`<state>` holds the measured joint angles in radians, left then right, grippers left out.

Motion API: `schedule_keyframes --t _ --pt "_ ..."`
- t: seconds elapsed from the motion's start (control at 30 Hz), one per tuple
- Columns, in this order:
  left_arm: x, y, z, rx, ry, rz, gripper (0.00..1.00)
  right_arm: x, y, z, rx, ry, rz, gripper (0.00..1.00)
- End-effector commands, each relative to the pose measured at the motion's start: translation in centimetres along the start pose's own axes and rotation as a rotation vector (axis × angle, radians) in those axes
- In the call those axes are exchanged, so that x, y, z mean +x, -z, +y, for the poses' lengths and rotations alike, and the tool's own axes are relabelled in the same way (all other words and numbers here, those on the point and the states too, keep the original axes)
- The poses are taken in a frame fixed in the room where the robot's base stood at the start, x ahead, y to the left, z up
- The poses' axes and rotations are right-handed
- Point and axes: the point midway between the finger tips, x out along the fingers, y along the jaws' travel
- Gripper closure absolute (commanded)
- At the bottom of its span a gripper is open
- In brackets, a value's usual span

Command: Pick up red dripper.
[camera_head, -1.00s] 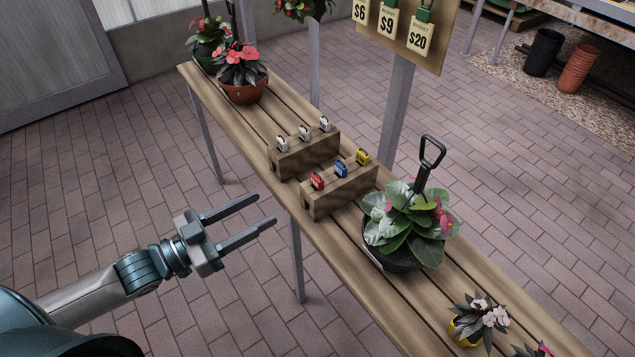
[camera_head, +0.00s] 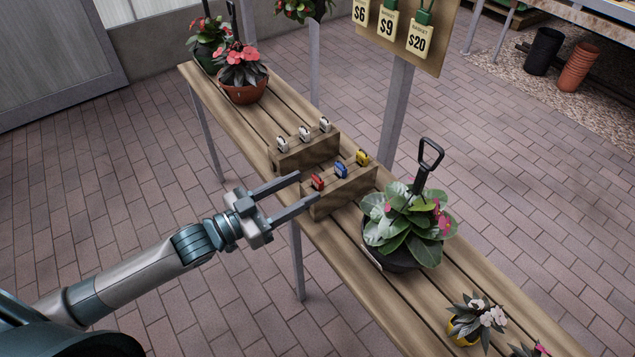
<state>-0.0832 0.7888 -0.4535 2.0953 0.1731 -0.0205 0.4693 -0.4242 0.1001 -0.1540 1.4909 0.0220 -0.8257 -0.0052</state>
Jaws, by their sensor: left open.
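The red dripper (camera_head: 318,181) is a small red piece standing at the left end of the front wooden block (camera_head: 345,194). A blue dripper (camera_head: 341,171) and a yellow dripper (camera_head: 362,158) stand to its right on the same block. My left gripper (camera_head: 308,187) is open. Its two long fingers point right toward the red dripper, one tip behind and one in front of it in the picture. The dripper appears just past the tips; I cannot tell whether they touch it. My right gripper is not in view.
A second block (camera_head: 305,155) with several white drippers stands behind on the slatted table (camera_head: 345,255). A black pot with a leafy plant (camera_head: 408,225) and a black-handled tool stands to the right. A red-flowered pot (camera_head: 243,90) stands at the far end.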

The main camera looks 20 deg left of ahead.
Motion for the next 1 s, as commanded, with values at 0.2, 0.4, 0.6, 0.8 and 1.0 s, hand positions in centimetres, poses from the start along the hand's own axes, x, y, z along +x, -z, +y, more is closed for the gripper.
schedule_keyframes --t 0.2,0.4,0.6,0.8,1.0 --pt "0.2 -0.1 0.0 0.000 0.000 -0.001 0.52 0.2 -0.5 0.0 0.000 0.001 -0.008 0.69" --pt "0.3 0.0 0.0 0.000 0.000 -0.001 0.52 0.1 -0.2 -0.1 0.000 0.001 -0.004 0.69" --pt "1.7 0.1 0.0 0.000 0.001 0.001 0.52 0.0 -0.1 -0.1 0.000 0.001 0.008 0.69" --pt "4.0 0.0 0.1 -0.001 0.000 0.002 0.52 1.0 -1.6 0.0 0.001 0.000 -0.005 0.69" --pt "5.3 -0.1 0.1 -0.001 0.000 0.000 0.52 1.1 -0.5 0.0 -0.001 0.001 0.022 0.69"
